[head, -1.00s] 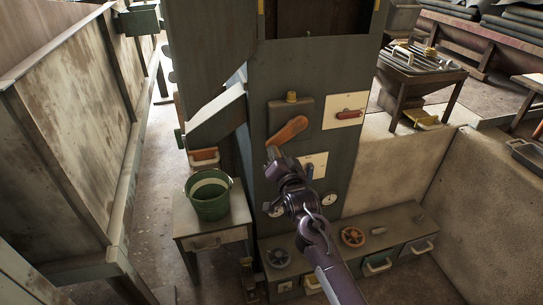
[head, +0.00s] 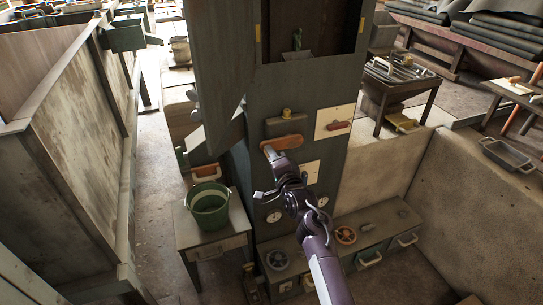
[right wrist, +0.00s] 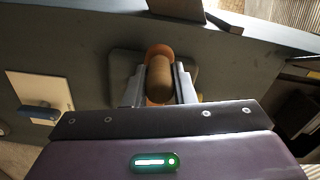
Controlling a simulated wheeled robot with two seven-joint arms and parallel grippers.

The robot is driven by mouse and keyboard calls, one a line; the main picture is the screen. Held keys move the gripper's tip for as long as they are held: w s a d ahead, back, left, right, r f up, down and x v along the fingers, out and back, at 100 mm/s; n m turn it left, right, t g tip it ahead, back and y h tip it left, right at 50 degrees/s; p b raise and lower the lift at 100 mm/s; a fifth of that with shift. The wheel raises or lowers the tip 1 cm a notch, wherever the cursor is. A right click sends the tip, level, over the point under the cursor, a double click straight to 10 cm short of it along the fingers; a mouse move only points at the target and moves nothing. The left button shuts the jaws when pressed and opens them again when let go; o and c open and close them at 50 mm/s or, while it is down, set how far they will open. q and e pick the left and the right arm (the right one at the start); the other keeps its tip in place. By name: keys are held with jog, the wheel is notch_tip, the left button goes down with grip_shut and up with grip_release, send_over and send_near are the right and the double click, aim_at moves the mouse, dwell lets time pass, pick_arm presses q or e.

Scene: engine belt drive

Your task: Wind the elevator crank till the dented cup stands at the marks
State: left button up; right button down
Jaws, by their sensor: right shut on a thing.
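The orange elevator crank (head: 285,142) is on the front of a tall grey-green elevator casing (head: 310,85), its arm lying nearly level to the left. My right gripper (head: 268,152) is shut on the crank's handle. In the right wrist view, the brown handle (right wrist: 159,78) sits between the fingers of my right gripper (right wrist: 160,88). Yellow marks (head: 258,52) flank the casing's dark upper opening. A small green thing (head: 297,40) shows inside it; I cannot tell whether it is a cup or dented. My left gripper is not in view.
A green bucket (head: 209,204) stands on a small table (head: 214,240) left of the casing. A low bench with drawers (head: 375,232) and handwheels stands below, near my right arm.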

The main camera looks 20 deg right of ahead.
jog(key=shift+d+r, duration=0.1)
jog(key=shift+r, duration=0.2)
jog(key=c, duration=1.4)
grip_release()
jog(key=shift+o, duration=1)
jog(key=shift+f, duration=0.15)
jog(key=s+p, duration=0.6)
jog(key=s, duration=0.1)
jog(key=shift+s+d, duration=0.15)
jog(key=shift+s, duration=0.25)
